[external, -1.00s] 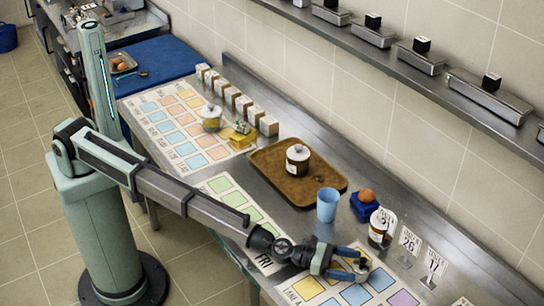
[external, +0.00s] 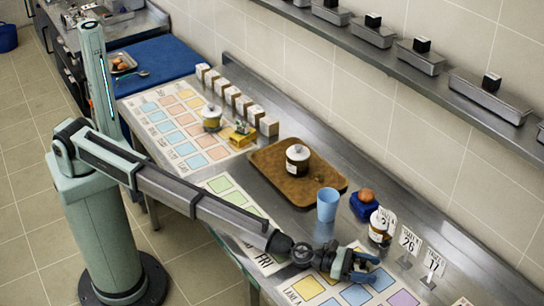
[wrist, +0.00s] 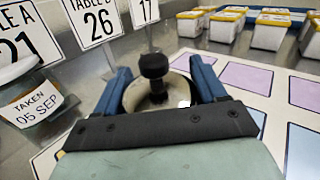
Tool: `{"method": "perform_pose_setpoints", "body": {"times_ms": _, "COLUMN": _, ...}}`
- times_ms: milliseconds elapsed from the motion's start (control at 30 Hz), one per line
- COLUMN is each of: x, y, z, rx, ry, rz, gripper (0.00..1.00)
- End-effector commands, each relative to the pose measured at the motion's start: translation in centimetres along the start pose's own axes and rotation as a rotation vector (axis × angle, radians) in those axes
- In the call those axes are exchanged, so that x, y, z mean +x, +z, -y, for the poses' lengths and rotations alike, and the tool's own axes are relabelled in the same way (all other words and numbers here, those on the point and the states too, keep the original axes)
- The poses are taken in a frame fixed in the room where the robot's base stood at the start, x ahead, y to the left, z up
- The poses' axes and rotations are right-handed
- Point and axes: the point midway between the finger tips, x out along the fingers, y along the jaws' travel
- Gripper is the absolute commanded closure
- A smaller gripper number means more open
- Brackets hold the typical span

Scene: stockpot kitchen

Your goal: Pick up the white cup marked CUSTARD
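I cannot read the word CUSTARD anywhere, so I cannot tell which thing is the marked white cup. My gripper (external: 368,267) is low over the near right part of the counter, by the coloured mat. In the wrist view its two blue fingers (wrist: 160,85) stand apart on either side of a round, pale lidded thing (wrist: 132,96) with a black knob (wrist: 153,66). I cannot tell whether they press on it. Its lower part is hidden by my gripper. A jar (wrist: 40,85) labelled TAKEN 05 SEP stands to the left, also seen externally (external: 378,236).
Number cards (external: 410,240) stand behind my gripper. A blue cup (external: 327,205), a blue stand (external: 363,207) with a brown round thing and a brown tray (external: 270,170) with a jar (external: 297,160) are farther left. Several white tubs (wrist: 268,37) line the wrist view's upper right.

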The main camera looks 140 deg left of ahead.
Motion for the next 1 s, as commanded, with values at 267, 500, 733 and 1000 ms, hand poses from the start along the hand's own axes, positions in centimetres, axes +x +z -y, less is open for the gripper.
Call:
{"method": "perform_pose_setpoints", "body": {"times_ms": 267, "x": 0.0, "y": 0.0, "z": 0.0, "rx": 0.000, "ry": 0.000, "rz": 0.000, "gripper": 0.57}}
{"method": "perform_pose_setpoints", "body": {"times_ms": 500, "x": 0.0, "y": 0.0, "z": 0.0, "rx": -0.001, "ry": -0.001, "rz": -0.001, "gripper": 0.69}}
{"method": "perform_pose_setpoints", "body": {"times_ms": 733, "x": 0.0, "y": 0.6, "z": 0.1, "rx": -0.002, "ry": 0.000, "rz": 0.000, "gripper": 0.69}}
{"method": "perform_pose_setpoints", "body": {"times_ms": 1000, "x": 0.0, "y": 4.4, "z": 0.3, "rx": -0.002, "ry": 0.000, "rz": 0.001, "gripper": 0.69}}
